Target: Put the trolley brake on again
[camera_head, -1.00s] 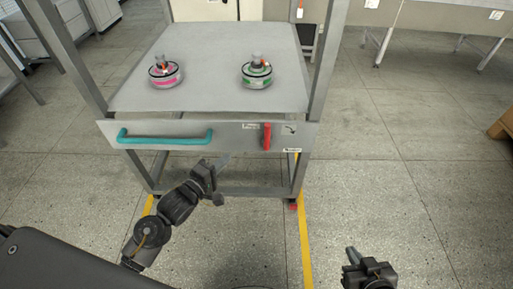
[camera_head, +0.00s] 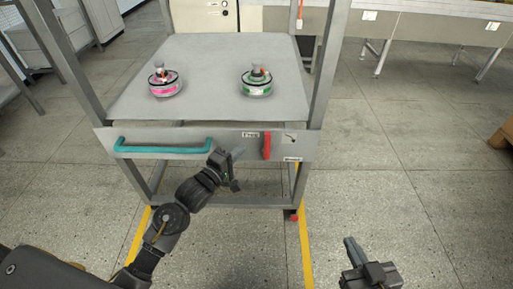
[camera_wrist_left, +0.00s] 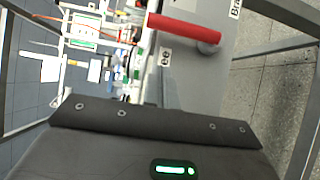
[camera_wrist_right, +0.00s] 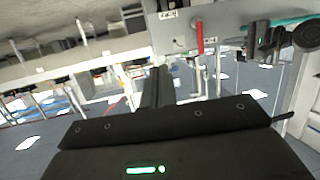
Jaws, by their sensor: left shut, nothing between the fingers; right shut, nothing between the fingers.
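The red brake lever (camera_head: 267,146) is on the trolley's front panel (camera_head: 225,142), right of centre. It stands upright, with the "Free" label (camera_head: 250,134) beside its top and the "Brake" label (camera_head: 292,159) low to its right. In the left wrist view the lever (camera_wrist_left: 182,27) is close, with its round end at the right. My left gripper (camera_head: 238,153) is shut and empty, just left of the lever with a small gap. My right gripper (camera_head: 350,243) is shut and empty, low and right of the trolley; its fingers (camera_wrist_right: 157,85) show in the right wrist view.
The trolley's top (camera_head: 215,100) carries a pink-banded motor (camera_head: 164,83) and a green-banded motor (camera_head: 256,82). A teal handle (camera_head: 163,149) spans the panel's left part. Yellow floor lines (camera_head: 306,240) run by the trolley.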

